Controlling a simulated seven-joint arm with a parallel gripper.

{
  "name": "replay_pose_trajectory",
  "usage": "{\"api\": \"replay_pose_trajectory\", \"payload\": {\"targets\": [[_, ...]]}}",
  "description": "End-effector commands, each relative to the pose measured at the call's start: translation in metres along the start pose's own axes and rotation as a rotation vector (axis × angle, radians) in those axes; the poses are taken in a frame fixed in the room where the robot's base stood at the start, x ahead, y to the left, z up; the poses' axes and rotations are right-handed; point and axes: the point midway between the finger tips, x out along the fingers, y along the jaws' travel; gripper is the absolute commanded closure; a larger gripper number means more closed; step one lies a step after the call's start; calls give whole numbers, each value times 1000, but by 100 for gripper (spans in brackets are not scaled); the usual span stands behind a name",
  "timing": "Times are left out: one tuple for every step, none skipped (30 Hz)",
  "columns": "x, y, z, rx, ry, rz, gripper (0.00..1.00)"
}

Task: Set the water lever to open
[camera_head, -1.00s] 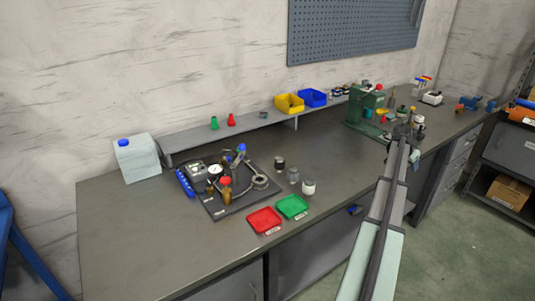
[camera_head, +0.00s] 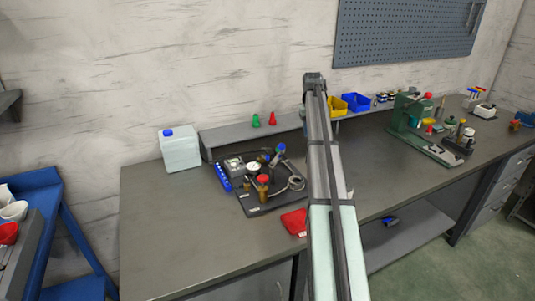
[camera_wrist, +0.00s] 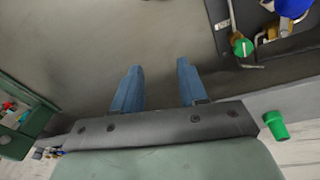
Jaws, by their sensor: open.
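A dark fixture board (camera_head: 262,210) lies on the workbench, left of my arm in the head view. It carries a gauge, metal fittings, a hose and knobs with blue, red and green caps. Which of these is the water lever, and its position, I cannot tell. Part of the board shows at the upper right of the wrist view, with a green knob (camera_wrist: 242,47) and a blue part (camera_wrist: 292,8). My gripper (camera_wrist: 158,76) is open and empty above the grey surface, apart from the board. Its fingers are not distinguishable in the head view.
A narrow raised shelf (camera_head: 232,134) runs along the wall with green and red pieces and yellow and blue bins. A white jug (camera_head: 180,150) stands left. A red tray (camera_head: 294,222) is partly hidden by my arm. A green machine (camera_head: 408,112) stands right. The front-left bench is clear.

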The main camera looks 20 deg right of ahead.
Motion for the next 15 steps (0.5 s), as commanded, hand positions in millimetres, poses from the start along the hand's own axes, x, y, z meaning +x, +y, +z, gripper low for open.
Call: {"api": "replay_pose_trajectory", "payload": {"targets": [[-12, -32, -4, -75, -11, -21, 58], [-17, -48, -4, -116, -20, -32, 58], [-25, -69, -4, -170, -29, -48, 58], [-30, -83, -3, -209, -35, -59, 58], [-36, -97, -3, -245, -42, -69, 58], [-42, -113, -1, -288, -49, -81, 58], [-46, -124, 0, -320, -55, -90, 58], [-50, -134, 1, -346, -60, -98, 58], [-54, -146, 2, -379, -65, -107, 58], [-57, -153, 3, -399, -69, -113, 58], [-59, -158, 4, -417, -73, -117, 58], [-62, -165, 5, -435, -75, -123, 58], [-64, -169, 6, -446, -77, -126, 58], [-64, -172, 6, -456, -78, -128, 58], [-65, -175, 7, -464, -80, -131, 58]]}}
